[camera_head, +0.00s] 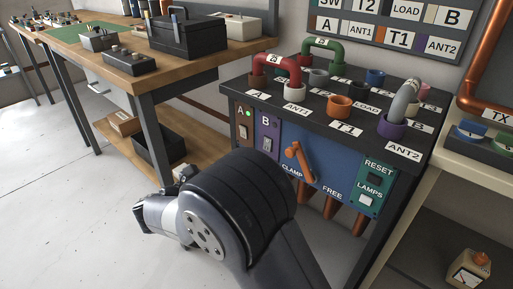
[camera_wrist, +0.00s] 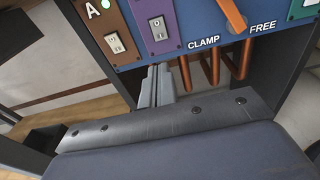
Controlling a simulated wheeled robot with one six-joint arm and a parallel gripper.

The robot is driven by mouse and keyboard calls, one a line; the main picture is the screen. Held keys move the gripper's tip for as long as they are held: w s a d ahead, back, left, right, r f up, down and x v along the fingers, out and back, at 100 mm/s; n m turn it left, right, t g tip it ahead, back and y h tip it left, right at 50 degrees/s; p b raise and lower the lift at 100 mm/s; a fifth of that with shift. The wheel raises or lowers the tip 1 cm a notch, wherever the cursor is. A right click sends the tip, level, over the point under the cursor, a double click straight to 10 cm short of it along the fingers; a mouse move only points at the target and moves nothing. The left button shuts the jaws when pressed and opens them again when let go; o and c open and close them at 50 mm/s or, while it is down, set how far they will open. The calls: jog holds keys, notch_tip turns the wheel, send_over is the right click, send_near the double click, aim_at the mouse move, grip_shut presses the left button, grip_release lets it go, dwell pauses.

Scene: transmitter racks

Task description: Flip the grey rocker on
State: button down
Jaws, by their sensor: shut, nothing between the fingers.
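Two small pale grey rockers sit on the front of the black patch unit. One rocker (camera_wrist: 115,42) is on the brown A plate, below a lit green lamp (camera_wrist: 105,4). The other rocker (camera_wrist: 158,29) is on the purple B plate; both also show in the head view, on A (camera_head: 245,131) and on B (camera_head: 267,145). I cannot tell which way either is tipped. My gripper (camera_wrist: 157,72) is shut and empty, its fingertips just below the purple plate in the wrist view, apart from the rocker there. In the head view my arm hides the fingers.
An orange clamp lever (camera_head: 299,163) is right of the B plate. RESET and LAMPS buttons (camera_head: 365,200) are farther right. Copper pipes (camera_wrist: 215,62) hang below the panel. Coloured hoses (camera_head: 283,62) arch above the unit. A wooden bench (camera_head: 150,85) is at left; the floor before it is clear.

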jog(key=shift+d, duration=0.1)
jog(key=b+x, duration=0.5)
jog(key=x, duration=0.9)
jog(key=shift+w, duration=0.15)
dwell(0.4)
